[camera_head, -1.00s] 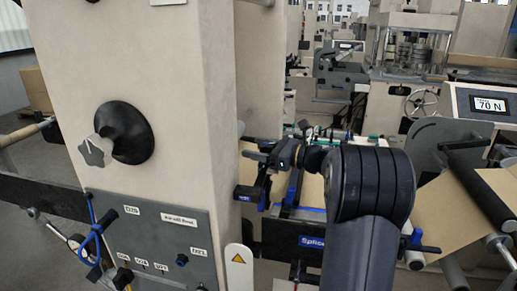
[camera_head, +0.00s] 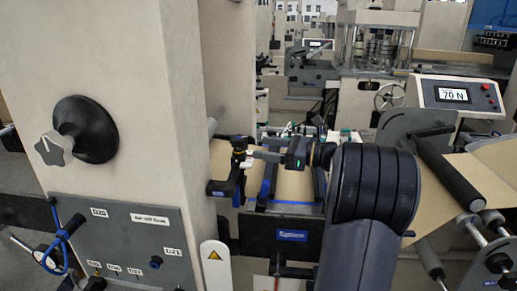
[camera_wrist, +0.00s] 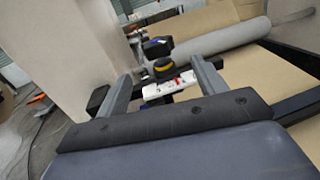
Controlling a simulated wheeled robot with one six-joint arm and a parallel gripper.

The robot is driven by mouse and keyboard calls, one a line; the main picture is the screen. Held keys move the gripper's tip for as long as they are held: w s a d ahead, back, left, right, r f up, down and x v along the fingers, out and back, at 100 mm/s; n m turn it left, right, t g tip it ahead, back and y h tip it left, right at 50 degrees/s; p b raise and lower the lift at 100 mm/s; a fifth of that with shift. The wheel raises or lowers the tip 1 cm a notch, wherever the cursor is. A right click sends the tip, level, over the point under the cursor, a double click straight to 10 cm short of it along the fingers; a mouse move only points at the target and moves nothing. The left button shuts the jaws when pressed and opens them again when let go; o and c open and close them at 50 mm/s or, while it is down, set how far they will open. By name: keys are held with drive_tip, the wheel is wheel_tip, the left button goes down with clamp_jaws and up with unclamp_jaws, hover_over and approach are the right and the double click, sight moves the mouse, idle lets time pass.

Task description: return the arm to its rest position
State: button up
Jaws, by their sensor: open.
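My gripper (camera_head: 256,155) is in the middle of the head view, at the end of my bent arm, and its fingers point left. In the wrist view my gripper (camera_wrist: 161,70) has its two fingers spread apart with nothing held. A black knob with a yellow ring (camera_wrist: 164,68) shows between and beyond the fingertips, above a white and red label plate (camera_wrist: 168,88). The same knob (camera_head: 239,151) is just left of the fingers in the head view. I cannot tell the exact gap between the fingers and the knob.
A beige machine column (camera_head: 130,60) with a black star-handled knob (camera_head: 86,130) and a grey control panel (camera_head: 125,235) stands close on the left. The splice table (camera_head: 290,236) lies below my gripper. A display (camera_head: 455,96) and rollers (camera_head: 449,171) are at right.

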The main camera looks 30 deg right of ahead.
sight(231, 142)
drive_tip(key=shift+a, duration=0.1)
drive_tip(key=p+x, duration=0.2)
drive_tip(key=x, duration=0.8)
drive_tip(key=shift+w+a+r, duration=0.1)
drive_tip(key=shift+w+a, duration=0.05)
drive_tip(key=shift+w, duration=0.05)
drive_tip(key=shift+w+m+t+h, duration=0.1)
drive_tip(key=shift+m+t+h, duration=0.2)
drive_tip(key=shift+h, duration=0.1)
